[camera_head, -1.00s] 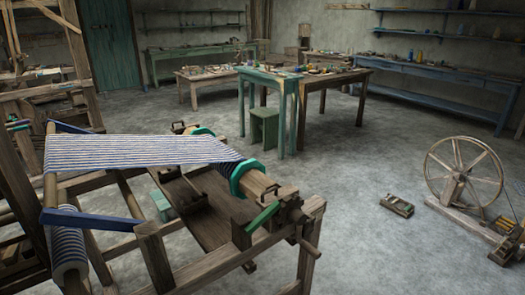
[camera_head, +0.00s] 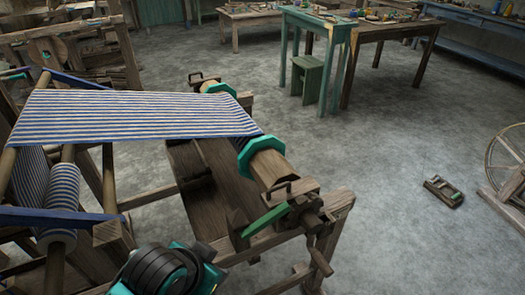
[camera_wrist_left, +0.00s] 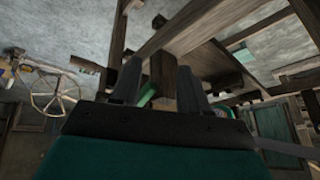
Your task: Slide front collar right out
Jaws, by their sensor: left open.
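The loom's cloth beam (camera_head: 270,168) carries a teal eight-sided collar (camera_head: 258,152) near its closer end and another teal collar (camera_head: 217,88) at its far end. A wooden block with a dark handle (camera_head: 290,187) sits over the beam's closer end, beside a green lever (camera_head: 266,219). I cannot tell which part the task's collar is. My left gripper (camera_wrist_left: 158,85) is open in the wrist view. A wooden post (camera_wrist_left: 162,82) and a small green piece (camera_wrist_left: 148,95) show between or beyond its fingers; contact is unclear. My right gripper is out of view.
Striped cloth (camera_head: 135,115) stretches across the loom at left. A wooden crank (camera_head: 320,260) juts from the loom's closer right corner. The floor to the right is mostly clear, with a small wooden tool (camera_head: 443,190) on it. A green stool (camera_head: 307,80) stands behind.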

